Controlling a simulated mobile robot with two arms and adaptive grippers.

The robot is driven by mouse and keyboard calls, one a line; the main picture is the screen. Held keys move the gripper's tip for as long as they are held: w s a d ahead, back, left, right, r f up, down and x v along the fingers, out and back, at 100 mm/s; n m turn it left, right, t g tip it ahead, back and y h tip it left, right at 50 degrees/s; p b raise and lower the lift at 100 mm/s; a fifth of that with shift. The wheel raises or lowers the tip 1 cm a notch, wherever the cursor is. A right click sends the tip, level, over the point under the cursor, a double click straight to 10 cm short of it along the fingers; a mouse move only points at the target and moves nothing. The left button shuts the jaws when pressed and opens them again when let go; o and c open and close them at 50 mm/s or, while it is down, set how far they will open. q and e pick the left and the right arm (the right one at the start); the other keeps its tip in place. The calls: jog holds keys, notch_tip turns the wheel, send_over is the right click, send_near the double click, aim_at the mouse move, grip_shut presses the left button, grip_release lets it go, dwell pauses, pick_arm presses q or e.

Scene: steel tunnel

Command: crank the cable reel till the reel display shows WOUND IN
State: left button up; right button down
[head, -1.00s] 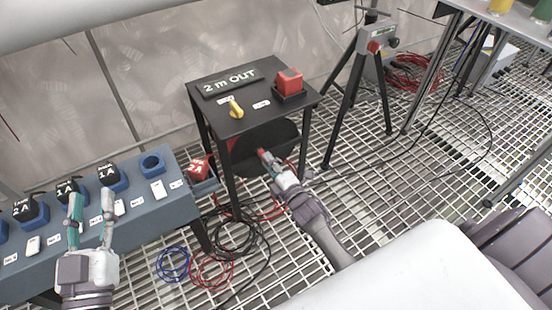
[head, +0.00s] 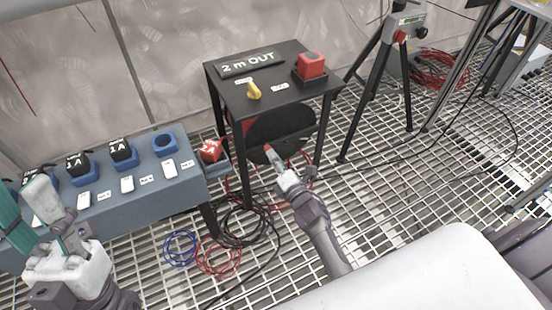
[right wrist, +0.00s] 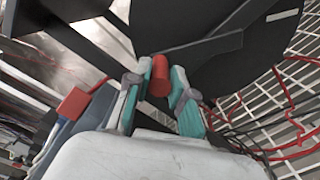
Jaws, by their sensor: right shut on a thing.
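The black reel stand (head: 285,92) carries a display (head: 249,64) reading "2 m OUT". Below its top is the dark round cable reel (head: 292,128); in the right wrist view the reel (right wrist: 215,70) fills the upper right. My right gripper (head: 276,166) is shut on the red crank handle (head: 268,148) at the reel's lower left face. In the right wrist view the handle (right wrist: 160,76) stands between the two fingers of the right gripper (right wrist: 160,88). My left gripper (head: 45,225) is at the lower left, fingers apart and empty, in front of the blue bench.
The blue bench (head: 140,185) with several dark blocks stands left of the reel stand. A yellow knob (head: 253,91) and a red block (head: 311,66) are on the stand top. Loose cables (head: 215,250) lie on the grating. A tripod (head: 378,85) stands right.

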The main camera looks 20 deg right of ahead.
dwell(0.3)
jog(key=c, duration=1)
grip_release()
jog(key=shift+s, duration=0.15)
jog(key=s, duration=0.8)
jog(key=s+d, duration=0.1)
jog(key=s, duration=0.2)
jog(key=shift+s, duration=0.4)
